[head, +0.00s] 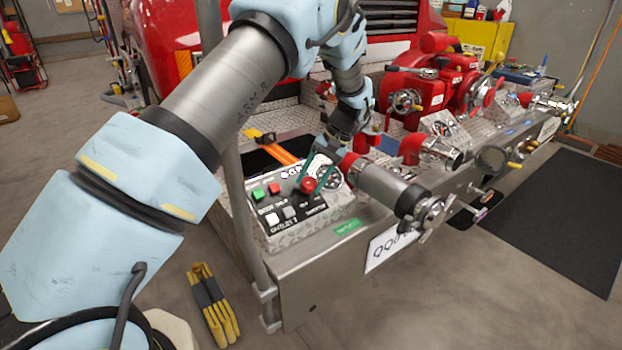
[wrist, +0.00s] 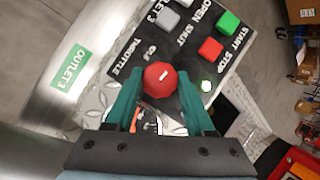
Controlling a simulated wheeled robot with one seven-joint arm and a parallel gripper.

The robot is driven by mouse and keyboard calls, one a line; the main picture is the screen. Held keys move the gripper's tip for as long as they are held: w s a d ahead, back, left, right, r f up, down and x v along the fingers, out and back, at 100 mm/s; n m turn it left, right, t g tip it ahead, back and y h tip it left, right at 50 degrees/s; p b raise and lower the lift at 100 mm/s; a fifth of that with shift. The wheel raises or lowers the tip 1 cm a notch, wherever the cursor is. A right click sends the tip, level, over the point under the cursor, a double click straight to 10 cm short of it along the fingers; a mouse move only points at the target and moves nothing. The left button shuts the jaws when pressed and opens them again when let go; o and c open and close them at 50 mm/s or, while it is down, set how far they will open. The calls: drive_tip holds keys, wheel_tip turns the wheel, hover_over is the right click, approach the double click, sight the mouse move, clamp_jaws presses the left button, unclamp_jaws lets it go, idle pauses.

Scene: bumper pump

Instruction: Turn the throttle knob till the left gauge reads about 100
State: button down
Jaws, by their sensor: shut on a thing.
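The throttle knob is a red cap with a short white mark on top; it shows in the wrist view (wrist: 160,78) beside the white word THROTTLE, and in the head view (head: 310,184) on the control panel (head: 272,236). My gripper (wrist: 162,100) has its two green fingers on either side of the knob, shut on it; it also shows in the head view (head: 318,172). A gauge dial (head: 330,176) sits just behind the knob, partly hidden by my fingers. Its needle reading is too small to tell. In the wrist view only a sliver of a dial (wrist: 147,122) shows between the fingers.
Green (wrist: 229,22) and red (wrist: 210,48) START and STOP buttons and pale OPEN and SHUT buttons sit close to the knob. A capped outlet pipe (head: 385,188) juts out just right of my gripper. Yellow gloves (head: 214,305) lie on the floor.

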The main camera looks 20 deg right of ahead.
drive_tip(key=m+t, duration=0.1)
drive_tip(key=m, duration=0.1)
drive_tip(key=m+y, duration=0.1)
drive_tip(key=m, duration=0.1)
drive_tip(key=shift+s+d+f+t, duration=0.1)
drive_tip(key=shift+t, duration=0.3)
drive_tip(key=m+t+y+b, duration=0.1)
drive_tip(key=m+t, duration=0.1)
drive_tip(key=m, duration=0.2)
drive_tip(key=shift+s+m, duration=0.1)
drive_tip(key=shift+m, duration=0.3)
drive_tip(key=m+t, duration=0.2)
drive_tip(key=m, duration=0.1)
drive_tip(key=shift+s+m, duration=0.1)
drive_tip(key=shift+m, duration=0.3)
drive_tip(key=m+t+h, duration=0.1)
drive_tip(key=m+t, duration=0.1)
drive_tip(key=m, duration=0.2)
drive_tip(key=shift+f, duration=0.1)
drive_tip(key=shift+m+t, duration=0.3)
drive_tip(key=shift+m, duration=0.1)
drive_tip(key=shift+c, duration=1.3)
unclamp_jaws()
drive_tip(key=shift+s, duration=0.1)
